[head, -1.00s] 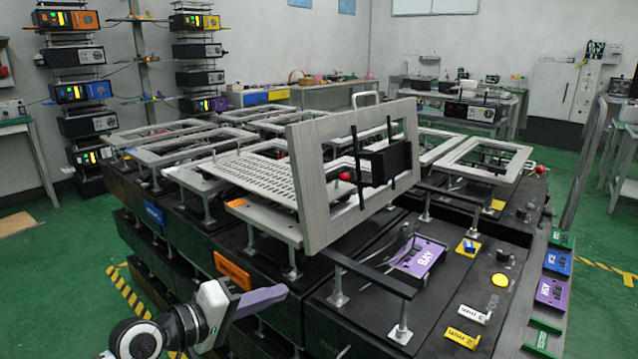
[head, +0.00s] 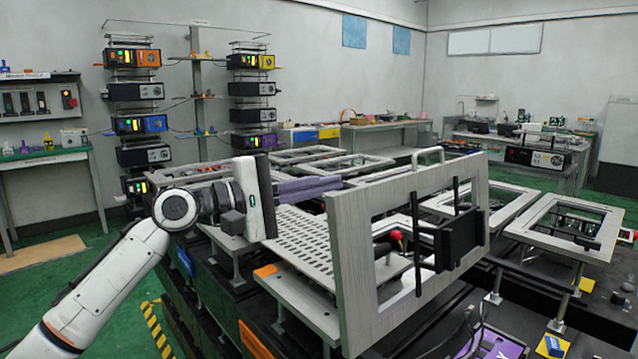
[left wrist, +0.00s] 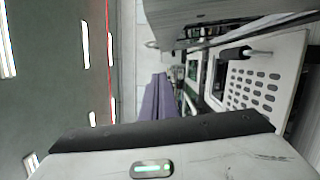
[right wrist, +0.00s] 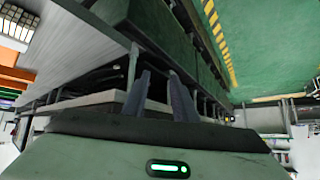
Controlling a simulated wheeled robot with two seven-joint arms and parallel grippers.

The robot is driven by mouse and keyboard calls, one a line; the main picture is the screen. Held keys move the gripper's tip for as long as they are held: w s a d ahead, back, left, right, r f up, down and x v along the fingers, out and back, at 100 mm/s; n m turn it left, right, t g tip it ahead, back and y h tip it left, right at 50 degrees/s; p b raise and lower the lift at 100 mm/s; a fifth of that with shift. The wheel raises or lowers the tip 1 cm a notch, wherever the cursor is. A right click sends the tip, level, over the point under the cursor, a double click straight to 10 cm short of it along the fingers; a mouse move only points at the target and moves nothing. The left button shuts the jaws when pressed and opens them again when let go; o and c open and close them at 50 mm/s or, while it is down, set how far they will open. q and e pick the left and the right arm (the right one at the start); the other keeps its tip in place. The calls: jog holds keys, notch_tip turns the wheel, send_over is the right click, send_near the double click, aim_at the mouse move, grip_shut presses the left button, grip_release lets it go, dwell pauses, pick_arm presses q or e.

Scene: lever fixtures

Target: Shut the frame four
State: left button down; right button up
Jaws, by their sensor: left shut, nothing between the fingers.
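One thick grey frame (head: 350,270) stands tilted up on the fixture table, with a rectangular opening, a black block (head: 458,238) on its front bars and a handle (head: 428,157) on top. No number is readable on it. A red knob (head: 396,236) shows through its opening. My left gripper (head: 338,184) is shut and empty, its purple fingers pointing right, just left of and behind the raised frame, above the perforated plate (head: 298,235). I cannot tell if they touch it. The frame shows in the left wrist view (left wrist: 215,22). My right gripper (right wrist: 160,76) is open and empty beside dark table structure.
Several other grey frames lie flat around it, such as one at the right (head: 562,228). Black supports and a purple plate (head: 490,345) are in front. Equipment racks (head: 138,120) stand behind at the left. Green floor (head: 95,310) is free at the left.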

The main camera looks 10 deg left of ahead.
pick_arm(q)
jog(key=w+d+p, duration=0.1)
jog(key=d, duration=0.6)
jog(key=shift+w+d+r+p, duration=0.3)
jog(key=shift+d+r, duration=0.05)
jog(key=shift+r, duration=0.05)
